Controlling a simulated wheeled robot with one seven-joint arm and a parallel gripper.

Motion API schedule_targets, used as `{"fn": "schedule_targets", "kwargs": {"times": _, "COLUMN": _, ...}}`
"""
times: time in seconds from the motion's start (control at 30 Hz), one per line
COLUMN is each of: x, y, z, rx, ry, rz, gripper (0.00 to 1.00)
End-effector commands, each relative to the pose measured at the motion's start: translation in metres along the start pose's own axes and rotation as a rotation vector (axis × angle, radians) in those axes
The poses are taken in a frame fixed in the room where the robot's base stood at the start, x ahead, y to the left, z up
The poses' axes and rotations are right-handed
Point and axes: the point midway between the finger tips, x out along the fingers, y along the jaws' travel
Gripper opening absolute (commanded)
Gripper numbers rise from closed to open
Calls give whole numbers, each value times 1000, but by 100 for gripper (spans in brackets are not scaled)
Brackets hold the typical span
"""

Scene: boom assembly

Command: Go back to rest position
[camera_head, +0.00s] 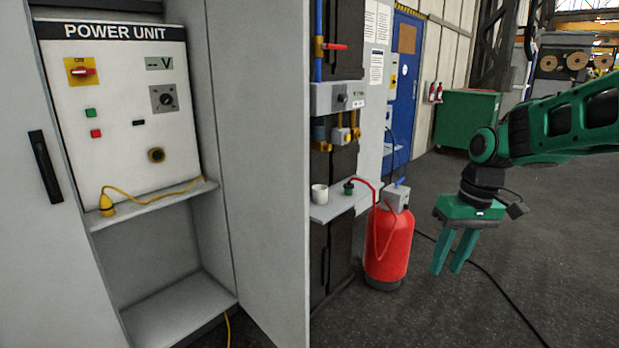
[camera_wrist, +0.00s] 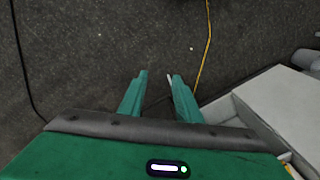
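My gripper (camera_head: 452,272) hangs at the right in the head view, fingers pointing down, in front of and to the right of a red gas cylinder. In the wrist view my gripper (camera_wrist: 158,78) shows two green fingers with a gap between them and nothing held. My green arm reaches in from the right edge.
The power unit (camera_head: 115,100) stands at the left, with a yellow plug (camera_head: 106,204) on its shelf. The red cylinder (camera_head: 388,245) stands by a shelf with a white cup (camera_head: 319,193). A black cable (camera_head: 490,290) crosses the otherwise clear floor at right.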

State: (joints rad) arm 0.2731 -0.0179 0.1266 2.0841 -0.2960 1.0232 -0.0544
Motion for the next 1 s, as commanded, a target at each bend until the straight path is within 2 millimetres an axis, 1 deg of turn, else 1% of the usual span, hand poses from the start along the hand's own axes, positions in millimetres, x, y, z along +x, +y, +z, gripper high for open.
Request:
{"fn": "schedule_targets", "kwargs": {"times": 0.03, "x": -4, "y": 11, "z": 23, "rx": 61, "ry": 1, "rz": 27, "gripper": 31}}
{"fn": "schedule_targets", "kwargs": {"times": 0.07, "x": -6, "y": 17, "z": 36, "rx": 99, "ry": 0, "rz": 41, "gripper": 31}}
{"fn": "schedule_targets", "kwargs": {"times": 0.1, "x": -8, "y": 26, "z": 55, "rx": 151, "ry": -1, "rz": 59, "gripper": 31}}
{"fn": "schedule_targets", "kwargs": {"times": 0.17, "x": -9, "y": 38, "z": 84, "rx": 229, "ry": -3, "rz": 82, "gripper": 31}}
{"fn": "schedule_targets", "kwargs": {"times": 0.2, "x": -10, "y": 45, "z": 103, "rx": 281, "ry": -3, "rz": 96, "gripper": 31}}
{"fn": "schedule_targets", "kwargs": {"times": 0.27, "x": -10, "y": 54, "z": 133, "rx": 359, "ry": -4, "rz": 113, "gripper": 31}}
{"fn": "schedule_targets", "kwargs": {"times": 0.3, "x": -8, "y": 59, "z": 152, "rx": 410, "ry": -5, "rz": 122, "gripper": 31}}
{"fn": "schedule_targets", "kwargs": {"times": 0.37, "x": -6, "y": 65, "z": 181, "rx": 482, "ry": -6, "rz": 132, "gripper": 31}}
{"fn": "schedule_targets", "kwargs": {"times": 0.4, "x": -4, "y": 68, "z": 198, "rx": 526, "ry": -7, "rz": 136, "gripper": 31}}
{"fn": "schedule_targets", "kwargs": {"times": 0.5, "x": 3, "y": 72, "z": 235, "rx": 617, "ry": -11, "rz": 142, "gripper": 31}}
{"fn": "schedule_targets", "kwargs": {"times": 0.6, "x": 9, "y": 74, "z": 260, "rx": 678, "ry": -15, "rz": 143, "gripper": 31}}
{"fn": "schedule_targets", "kwargs": {"times": 0.7, "x": 13, "y": 75, "z": 273, "rx": 711, "ry": -19, "rz": 143, "gripper": 31}}
{"fn": "schedule_targets", "kwargs": {"times": 0.8, "x": 14, "y": 75, "z": 277, "rx": 722, "ry": -20, "rz": 143, "gripper": 31}}
{"fn": "schedule_targets", "kwargs": {"times": 1.0, "x": 14, "y": 75, "z": 277, "rx": 721, "ry": -20, "rz": 143, "gripper": 31}}
